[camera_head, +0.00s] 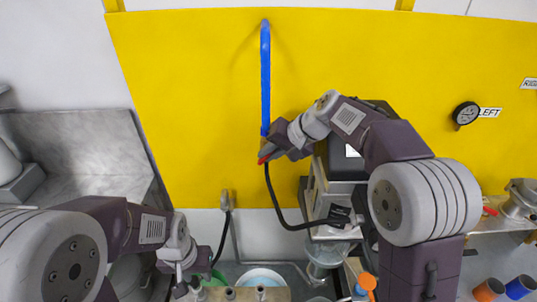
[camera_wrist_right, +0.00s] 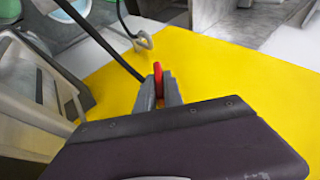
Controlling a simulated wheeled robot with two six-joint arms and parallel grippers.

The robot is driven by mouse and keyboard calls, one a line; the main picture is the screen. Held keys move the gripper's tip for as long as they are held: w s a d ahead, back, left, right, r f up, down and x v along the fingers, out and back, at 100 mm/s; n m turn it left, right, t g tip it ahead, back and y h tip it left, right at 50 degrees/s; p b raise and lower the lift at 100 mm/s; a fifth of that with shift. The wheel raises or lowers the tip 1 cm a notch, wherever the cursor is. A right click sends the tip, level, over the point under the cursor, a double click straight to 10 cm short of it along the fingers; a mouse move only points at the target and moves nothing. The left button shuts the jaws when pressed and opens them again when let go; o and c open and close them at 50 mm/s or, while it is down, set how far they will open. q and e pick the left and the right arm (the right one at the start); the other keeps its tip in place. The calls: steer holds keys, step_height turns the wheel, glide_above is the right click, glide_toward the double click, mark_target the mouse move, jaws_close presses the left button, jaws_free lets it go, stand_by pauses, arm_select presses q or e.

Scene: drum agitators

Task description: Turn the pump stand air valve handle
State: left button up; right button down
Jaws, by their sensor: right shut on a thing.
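The red valve handle (camera_head: 266,153) is at the lower end of the blue pipe (camera_head: 265,80), in front of the yellow panel. My right gripper (camera_head: 273,151) reaches it from the right. In the right wrist view, the red handle (camera_wrist_right: 158,78) stands between the two grey fingers of my right gripper (camera_wrist_right: 159,92), which are shut on it. Part of the handle is hidden by the fingers. My left gripper (camera_head: 188,284) is low at the bottom left, well away from the valve; its jaw opening is not clear.
A black hose (camera_head: 276,205) hangs from the valve and curves right towards a grey boxy unit (camera_head: 333,190) under my right arm. The yellow panel (camera_head: 190,90) is behind. A bowl (camera_head: 262,277) and bottles are below.

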steer(key=c, duration=1.6)
jaws_free()
steer(key=shift+w+r, duration=0.1)
steer(key=shift+o, duration=0.7)
steer(key=shift+w, duration=0.1)
